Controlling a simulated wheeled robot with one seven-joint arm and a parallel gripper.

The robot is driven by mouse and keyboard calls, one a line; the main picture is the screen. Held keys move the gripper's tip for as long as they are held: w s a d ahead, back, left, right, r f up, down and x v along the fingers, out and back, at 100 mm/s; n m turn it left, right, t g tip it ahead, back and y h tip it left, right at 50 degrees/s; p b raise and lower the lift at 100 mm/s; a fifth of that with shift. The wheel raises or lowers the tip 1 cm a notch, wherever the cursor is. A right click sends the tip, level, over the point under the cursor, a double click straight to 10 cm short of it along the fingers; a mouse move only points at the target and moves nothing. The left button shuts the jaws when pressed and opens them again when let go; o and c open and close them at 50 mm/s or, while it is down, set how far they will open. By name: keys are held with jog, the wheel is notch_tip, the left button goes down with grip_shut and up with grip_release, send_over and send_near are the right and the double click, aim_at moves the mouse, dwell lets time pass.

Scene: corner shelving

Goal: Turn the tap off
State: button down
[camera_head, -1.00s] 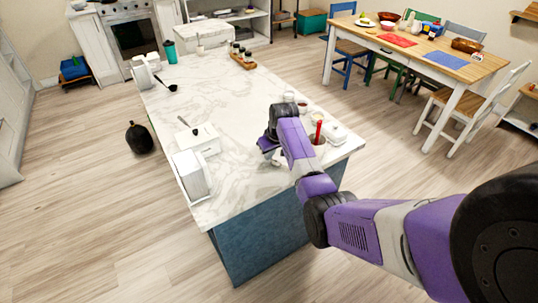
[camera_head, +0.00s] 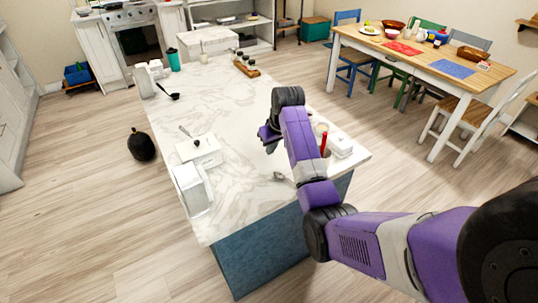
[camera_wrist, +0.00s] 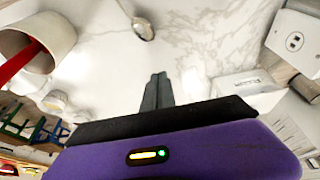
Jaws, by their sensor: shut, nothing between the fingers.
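I cannot make out a tap in either view. My gripper (camera_head: 268,138) hangs over the white marble counter (camera_head: 226,130) at the end of my purple arm. In the wrist view its two dark fingers (camera_wrist: 156,92) are together with nothing between them. A small shiny metal piece (camera_wrist: 143,28) lies on the marble beyond the fingertips, apart from them. It also shows on the counter near its front edge in the head view (camera_head: 280,176), and looks like a spoon or ladle end.
A white pot (camera_wrist: 48,42) with a red handle in it stands close to my gripper on the counter. White boxes (camera_head: 193,188) stand at the left edge. A dining table (camera_head: 470,70) with chairs is at the back right.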

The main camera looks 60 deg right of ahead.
jog(key=w+a+r+b, duration=0.2)
jog(key=w+b, duration=0.1)
jog(key=w, duration=0.1)
jog(key=m+g+h+b, duration=0.1)
jog(key=m+g+b, duration=0.45)
jog(key=m, duration=1.15)
send_over(285, 172)
jog(key=f, duration=0.2)
jog(key=shift+m+t, duration=0.25)
jog(key=shift+m, duration=0.05)
jog(key=x, duration=0.9)
jog(key=shift+d+f, duration=0.2)
jog(key=shift+f, duration=0.15)
jog(key=shift+w+a, duration=0.35)
jog(key=shift+a, duration=0.2)
jog(key=shift+w+a, duration=0.35)
jog(key=shift+a, duration=0.2)
jog(key=shift+w+a+p, duration=0.3)
jog(key=shift+a+p, duration=0.1)
jog(key=shift+a, duration=0.25)
